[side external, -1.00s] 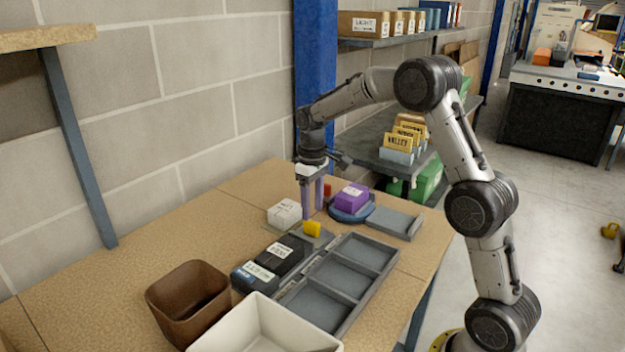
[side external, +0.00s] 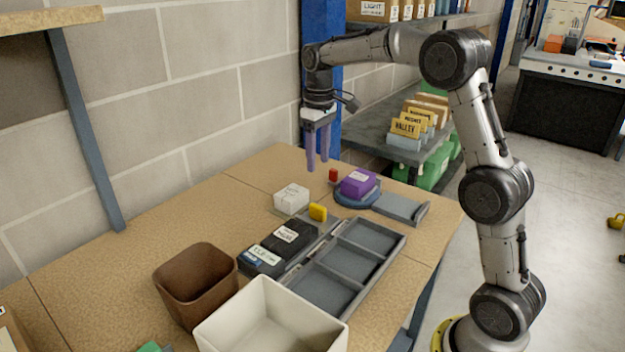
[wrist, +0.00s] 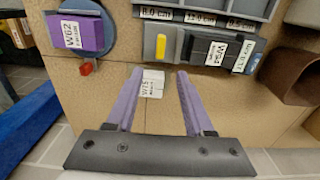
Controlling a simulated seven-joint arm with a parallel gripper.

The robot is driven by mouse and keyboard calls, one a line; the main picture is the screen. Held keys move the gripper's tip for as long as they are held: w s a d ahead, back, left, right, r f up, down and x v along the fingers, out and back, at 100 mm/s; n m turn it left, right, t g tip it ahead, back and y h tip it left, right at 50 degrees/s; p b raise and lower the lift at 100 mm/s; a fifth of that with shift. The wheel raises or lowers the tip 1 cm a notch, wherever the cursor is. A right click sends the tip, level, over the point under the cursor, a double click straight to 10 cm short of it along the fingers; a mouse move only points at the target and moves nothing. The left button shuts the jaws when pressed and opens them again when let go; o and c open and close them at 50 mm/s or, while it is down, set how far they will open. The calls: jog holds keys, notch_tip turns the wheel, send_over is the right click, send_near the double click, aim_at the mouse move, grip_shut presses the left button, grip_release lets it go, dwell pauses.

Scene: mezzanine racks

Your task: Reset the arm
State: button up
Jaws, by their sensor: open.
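My gripper (side external: 318,160) hangs above the back part of the wooden table (side external: 130,262), fingers pointing down. It is open and empty, clear of the objects below. In the wrist view its two purple fingers (wrist: 158,85) stand apart, with a white labelled box (wrist: 152,84) seen between them. That white box (side external: 292,199) sits on the table in the side view, below and left of the gripper. A purple labelled box (side external: 358,183) rests on a round blue stand (side external: 356,201).
A grey compartment tray (side external: 340,266) lies at the table's right, beside black labelled boxes (side external: 288,236) and a yellow piece (side external: 318,211). A brown bin (side external: 195,284) and a cream bin (side external: 273,322) stand in front. A blue post (side external: 322,105) and shelves are close behind.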

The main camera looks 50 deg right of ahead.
jog(key=s+a+r+n+t, duration=0.1)
jog(key=s+a+r+t, duration=0.2)
jog(key=s+a+r, duration=0.7)
jog(key=s+a+f+t, duration=0.1)
jog(key=s+f, duration=0.3)
jog(key=s, duration=0.5)
jog(key=s+a+f+m+t, duration=0.1)
jog(key=s+f, duration=0.4)
jog(key=s, duration=0.4)
jog(key=shift+s, duration=0.35)
